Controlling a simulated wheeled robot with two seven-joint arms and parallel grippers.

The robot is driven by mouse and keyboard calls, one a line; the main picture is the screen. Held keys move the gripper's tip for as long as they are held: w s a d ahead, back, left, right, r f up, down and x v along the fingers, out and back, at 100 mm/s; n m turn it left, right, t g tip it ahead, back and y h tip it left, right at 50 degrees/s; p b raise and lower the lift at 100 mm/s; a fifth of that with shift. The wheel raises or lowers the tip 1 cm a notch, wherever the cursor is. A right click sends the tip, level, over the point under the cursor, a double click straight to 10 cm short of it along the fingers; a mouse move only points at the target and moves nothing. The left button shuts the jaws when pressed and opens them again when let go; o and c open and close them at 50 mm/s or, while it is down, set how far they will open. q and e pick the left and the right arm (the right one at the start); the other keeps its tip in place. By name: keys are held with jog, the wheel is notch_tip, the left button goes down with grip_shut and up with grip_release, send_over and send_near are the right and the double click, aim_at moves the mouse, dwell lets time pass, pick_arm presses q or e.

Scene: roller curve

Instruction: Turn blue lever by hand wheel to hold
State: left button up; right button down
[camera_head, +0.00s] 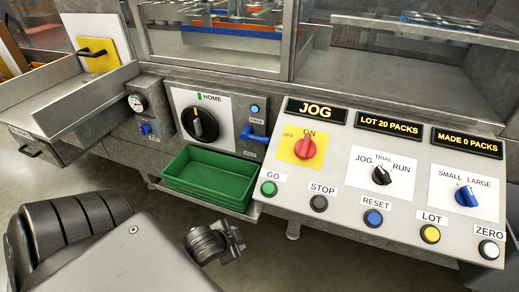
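The blue lever (256,136) sits on the grey front panel, just right of the hand wheel plate. It lies roughly sideways, with a label above it that seems to read FREE and a HOLD label below it. The hand wheel (200,124) is a black knob on a white plate marked HOME. My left gripper (235,240) is low in front of the machine, below the green trays and well apart from the lever. Its fingers are small and dark, so I cannot tell if they are open. My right gripper is out of view.
Stacked green trays (208,180) stand on a ledge below the hand wheel. A sloping control panel (335,207) with knobs and buttons juts out at the right. A gauge and small blue valve (146,128) are at the left. Open floor lies below.

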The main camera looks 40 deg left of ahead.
pick_arm(q)
jog(key=w+a+r+m+t, duration=0.4)
jog(key=w+a+r+m, duration=0.15)
jog(key=w+a, duration=0.3)
jog(key=m+t+h, duration=0.2)
jog(key=m+t, duration=0.3)
jog(key=m, duration=0.3)
send_near(258, 140)
jog(key=shift+n, duration=0.35)
jog(key=w, duration=0.3)
jog(key=w+f, duration=0.1)
jog(key=w, duration=0.6)
jog(key=shift+w+d+f, duration=0.3)
jog(key=shift+w+f, duration=0.05)
jog(key=shift+w, duration=0.05)
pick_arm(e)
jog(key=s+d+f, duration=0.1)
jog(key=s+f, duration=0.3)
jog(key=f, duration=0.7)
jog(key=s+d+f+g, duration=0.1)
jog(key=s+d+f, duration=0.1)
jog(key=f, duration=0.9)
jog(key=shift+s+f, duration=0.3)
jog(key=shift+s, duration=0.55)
pick_arm(q)
grip_shut()
jog(key=shift+f, duration=0.1)
